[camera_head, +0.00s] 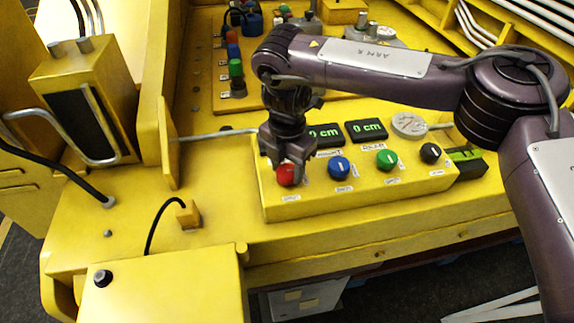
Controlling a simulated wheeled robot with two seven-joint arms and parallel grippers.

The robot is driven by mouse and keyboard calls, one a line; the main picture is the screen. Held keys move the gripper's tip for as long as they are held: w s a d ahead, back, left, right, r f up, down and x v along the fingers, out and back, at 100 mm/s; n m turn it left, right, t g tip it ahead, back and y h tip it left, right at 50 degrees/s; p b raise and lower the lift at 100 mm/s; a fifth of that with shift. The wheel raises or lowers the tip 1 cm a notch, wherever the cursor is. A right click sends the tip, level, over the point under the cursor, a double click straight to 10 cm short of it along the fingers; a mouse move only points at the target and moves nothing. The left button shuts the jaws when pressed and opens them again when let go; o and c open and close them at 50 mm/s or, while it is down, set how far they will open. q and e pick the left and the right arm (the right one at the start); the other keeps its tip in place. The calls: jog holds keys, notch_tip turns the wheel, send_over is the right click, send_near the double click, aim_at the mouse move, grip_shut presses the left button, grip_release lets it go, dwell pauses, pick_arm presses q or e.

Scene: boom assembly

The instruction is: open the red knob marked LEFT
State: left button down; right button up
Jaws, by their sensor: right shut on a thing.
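The red knob (286,176) is the leftmost knob on the sloped yellow control box (350,200) in the head view. A small white label lies below it; its lettering is too small to read. My right gripper (284,173) reaches down from above with its fingers around the red knob and is shut on it. The fingers hide part of the knob. My left gripper is not in view.
A blue knob (339,167), a green knob (386,158) and a black knob (430,152) sit to the right on the same box. Two displays reading 0 cm (366,131) stand behind. A yellow upright plate (168,145) stands left of the box.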

aim_at(287, 171)
jog(key=shift+r+n, duration=0.15)
jog(key=shift+n, duration=0.35)
jog(key=o, duration=1)
notch_tip(287, 171, up, 8)
jog(key=shift+f, duration=0.15)
dwell(0.3)
